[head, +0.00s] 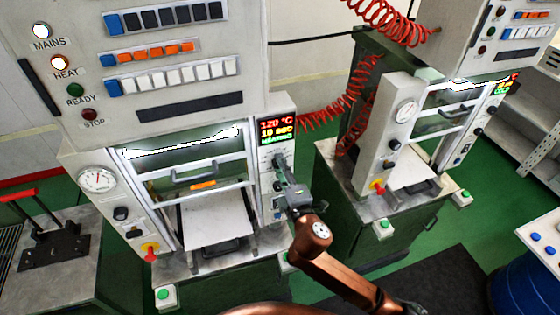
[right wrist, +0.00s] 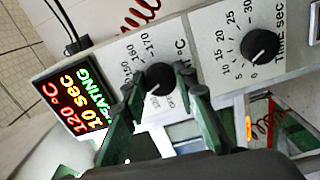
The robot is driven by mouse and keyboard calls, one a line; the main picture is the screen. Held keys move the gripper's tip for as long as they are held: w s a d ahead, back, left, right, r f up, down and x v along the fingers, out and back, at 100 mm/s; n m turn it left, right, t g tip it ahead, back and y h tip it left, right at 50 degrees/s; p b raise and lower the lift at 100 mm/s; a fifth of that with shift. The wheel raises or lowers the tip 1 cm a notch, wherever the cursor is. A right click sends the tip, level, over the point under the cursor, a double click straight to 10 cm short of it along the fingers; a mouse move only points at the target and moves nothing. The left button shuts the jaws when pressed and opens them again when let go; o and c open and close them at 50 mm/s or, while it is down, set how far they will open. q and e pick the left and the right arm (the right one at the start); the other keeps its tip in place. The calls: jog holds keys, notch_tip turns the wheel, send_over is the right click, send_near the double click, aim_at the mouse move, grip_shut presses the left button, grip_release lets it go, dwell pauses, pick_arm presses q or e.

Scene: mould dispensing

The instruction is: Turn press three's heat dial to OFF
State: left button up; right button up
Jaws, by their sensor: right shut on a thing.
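The heat dial (right wrist: 158,78) is a black knob on the control panel of the nearer press (head: 200,222). The right wrist view shows its scale in °C, with OFF printed near the lower end. My right gripper (right wrist: 156,84) has its green fingers on both sides of the dial, shut on it. In the head view, my right gripper (head: 279,164) covers that part of the panel and hides the dial. The display (head: 276,131) reads 120 °C, 10 sec, HEATING. The exact pointer position is unclear. My left gripper is not in view.
A time dial (right wrist: 260,46) sits beside the heat dial. A second press (head: 405,165) stands to the right, joined by red coiled hoses (head: 350,105). The HEAT lamp (head: 59,63) on the upper panel is lit. A red-handled tool (head: 50,235) stands at left.

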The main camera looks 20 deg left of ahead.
jog(key=shift+r+n+p, duration=0.15)
jog(key=shift+n+p, duration=0.3)
jog(key=shift+n, duration=1.7)
jog(key=shift+r+n+p, duration=0.15)
jog(key=shift+n+p, duration=0.35)
jog(key=shift+n, duration=1.6)
jog(key=shift+r+n+p, duration=0.15)
jog(key=shift+n+p, duration=0.3)
jog(key=shift+n, duration=1.7)
jog(key=o, duration=0.7)
jog(key=shift+r, duration=0.1)
jog(key=shift+c, duration=0.2)
jog(key=o, duration=0.5)
jog(key=shift+f, duration=0.3)
